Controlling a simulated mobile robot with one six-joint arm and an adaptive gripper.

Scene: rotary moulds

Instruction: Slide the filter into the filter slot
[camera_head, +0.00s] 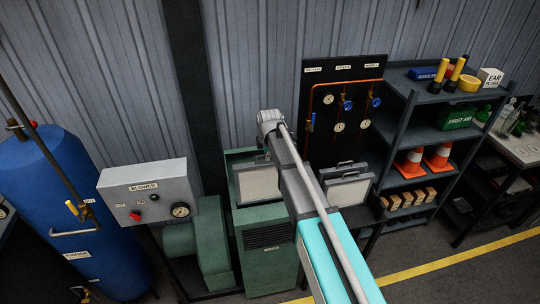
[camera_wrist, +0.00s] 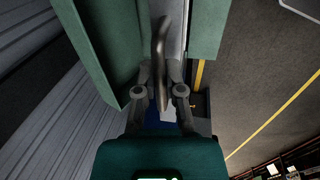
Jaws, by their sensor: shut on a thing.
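My gripper (camera_wrist: 164,88) is shut on the grey bar handle (camera_wrist: 162,60) of the filter. The filter's grey edge (camera_wrist: 173,32) shows behind the handle in the wrist view, between two green walls (camera_wrist: 108,45) of the filter housing. In the head view a pale, grey-framed filter panel (camera_head: 257,185) stands upright in the opening of the green housing (camera_head: 243,156). My arm covers the gripper and the panel's right side there. How deep the filter sits in the slot cannot be told.
Further framed filters with handles (camera_head: 346,190) stand on a bench just right of my arm. The blower control box (camera_head: 148,193) and a blue tank (camera_head: 45,210) are at left. A gauge board (camera_head: 340,100) and a shelf (camera_head: 408,140) stand at right.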

